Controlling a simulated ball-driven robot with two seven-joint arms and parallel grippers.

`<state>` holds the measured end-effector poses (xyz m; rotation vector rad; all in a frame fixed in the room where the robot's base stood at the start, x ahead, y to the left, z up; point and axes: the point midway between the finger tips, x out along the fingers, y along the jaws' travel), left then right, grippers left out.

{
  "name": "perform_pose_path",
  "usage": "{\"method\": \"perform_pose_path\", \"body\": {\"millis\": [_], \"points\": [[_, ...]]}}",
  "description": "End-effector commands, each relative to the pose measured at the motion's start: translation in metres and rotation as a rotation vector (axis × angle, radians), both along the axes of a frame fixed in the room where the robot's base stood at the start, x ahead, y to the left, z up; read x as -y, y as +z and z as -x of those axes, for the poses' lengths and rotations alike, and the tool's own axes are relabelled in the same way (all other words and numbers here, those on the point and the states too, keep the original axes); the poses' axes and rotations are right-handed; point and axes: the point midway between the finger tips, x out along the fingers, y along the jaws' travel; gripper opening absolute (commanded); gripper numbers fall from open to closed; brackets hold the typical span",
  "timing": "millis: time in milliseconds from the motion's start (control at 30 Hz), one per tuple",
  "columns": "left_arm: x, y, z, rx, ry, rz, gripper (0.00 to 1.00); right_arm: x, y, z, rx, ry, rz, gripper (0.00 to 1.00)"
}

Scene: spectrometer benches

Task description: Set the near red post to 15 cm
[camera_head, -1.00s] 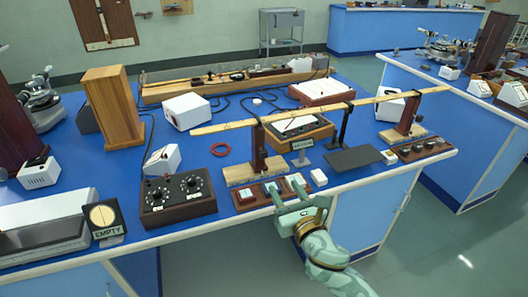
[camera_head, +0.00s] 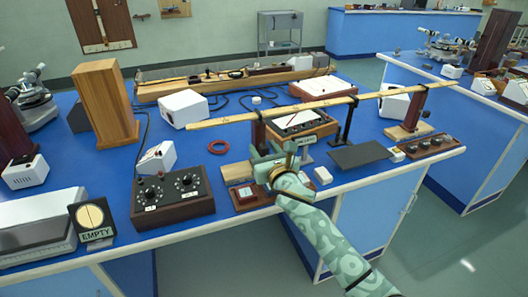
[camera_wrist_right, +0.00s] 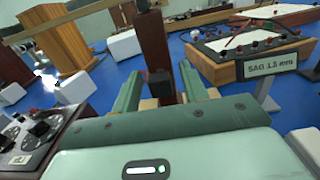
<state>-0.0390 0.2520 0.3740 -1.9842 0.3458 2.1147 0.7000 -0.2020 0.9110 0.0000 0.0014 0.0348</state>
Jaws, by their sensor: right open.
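The near red post (camera_head: 258,131) stands upright on a pale wooden base (camera_head: 237,172), with a long wooden beam (camera_head: 270,115) across its top. My right gripper (camera_head: 274,157) is open in front of the post's lower part and covers some of it. In the right wrist view the post (camera_wrist_right: 153,38) rises straight ahead, and a small dark block (camera_wrist_right: 160,84) at its foot shows between the open fingers (camera_wrist_right: 158,88). I cannot tell whether the fingers touch it. A second dark red post (camera_head: 414,106) stands at the beam's right end. My left gripper is not in view.
A sign reading "SAG 1.5 mm" (camera_wrist_right: 270,65) stands right of the gripper. A control box with two dials (camera_head: 172,196) is to the left. A dark flat plate (camera_head: 358,156) and a small white block (camera_head: 322,175) lie to the right. A red ring (camera_head: 219,147) lies behind.

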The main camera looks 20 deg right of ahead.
Motion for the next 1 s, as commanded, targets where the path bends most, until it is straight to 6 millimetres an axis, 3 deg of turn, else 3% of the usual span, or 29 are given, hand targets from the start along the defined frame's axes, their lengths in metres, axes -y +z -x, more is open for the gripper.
{"method": "perform_pose_path", "body": {"millis": [167,333,367,467,733,1000], "points": [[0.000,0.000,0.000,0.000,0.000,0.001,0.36,0.000,0.001,0.000,0.001,0.000,0.000,0.44],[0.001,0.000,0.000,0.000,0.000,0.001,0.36,0.000,0.001,0.000,0.001,0.000,0.000,0.02],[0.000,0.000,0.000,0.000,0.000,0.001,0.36,0.000,0.001,0.000,0.001,0.000,0.000,0.00],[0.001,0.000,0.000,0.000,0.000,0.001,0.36,-0.002,0.001,0.000,0.000,0.000,0.000,0.00],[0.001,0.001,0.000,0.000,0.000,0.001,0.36,-0.039,0.000,0.002,0.000,0.003,-0.002,0.00],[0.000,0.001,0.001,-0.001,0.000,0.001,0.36,-0.039,0.000,0.002,0.000,-0.003,0.002,0.00]]}}
